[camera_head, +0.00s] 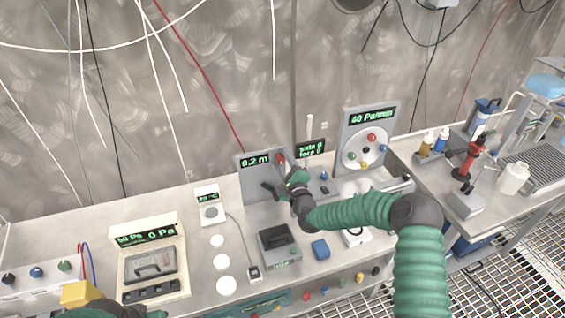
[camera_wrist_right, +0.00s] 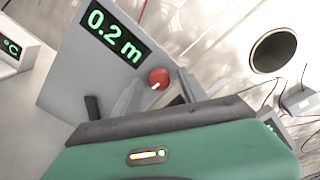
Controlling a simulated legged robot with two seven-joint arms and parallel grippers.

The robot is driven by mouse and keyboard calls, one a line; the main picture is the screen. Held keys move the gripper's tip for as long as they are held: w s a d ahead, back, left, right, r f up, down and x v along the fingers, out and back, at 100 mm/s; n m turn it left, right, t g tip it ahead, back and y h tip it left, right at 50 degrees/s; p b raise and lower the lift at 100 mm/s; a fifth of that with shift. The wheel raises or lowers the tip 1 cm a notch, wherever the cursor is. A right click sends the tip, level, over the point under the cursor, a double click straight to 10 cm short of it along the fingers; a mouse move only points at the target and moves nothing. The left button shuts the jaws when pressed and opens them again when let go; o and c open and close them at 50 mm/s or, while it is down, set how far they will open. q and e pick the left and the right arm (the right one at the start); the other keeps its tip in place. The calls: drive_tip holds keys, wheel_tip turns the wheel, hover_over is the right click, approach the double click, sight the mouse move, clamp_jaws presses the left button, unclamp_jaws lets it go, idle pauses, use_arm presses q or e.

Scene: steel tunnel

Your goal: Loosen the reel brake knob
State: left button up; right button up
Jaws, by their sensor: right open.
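The red knob (camera_head: 281,159) sits at the upper right of the grey panel (camera_head: 250,181) whose display reads 0.2 m. In the right wrist view the knob (camera_wrist_right: 159,78) shows a pale pointer mark and stands beyond the finger area. My right gripper (camera_head: 281,181) is open just in front of the panel, close below the knob. In the wrist view its grey fingers (camera_wrist_right: 158,92) are spread with the knob between and beyond them; I see no contact. My left arm shows only as green and dark parts at the bottom left edge; its fingers cannot be made out.
A taller panel (camera_head: 350,130) reading 40 Pa/min stands right of the right gripper. A dark grey box (camera_head: 279,249) and a blue block (camera_head: 320,249) lie in front on the bench. A pressure meter (camera_head: 151,257) stands at left. Cables hang over the back wall.

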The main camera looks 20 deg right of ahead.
drive_tip(key=shift+a, duration=0.1)
clamp_jaws()
drive_tip(key=shift+f, duration=0.15)
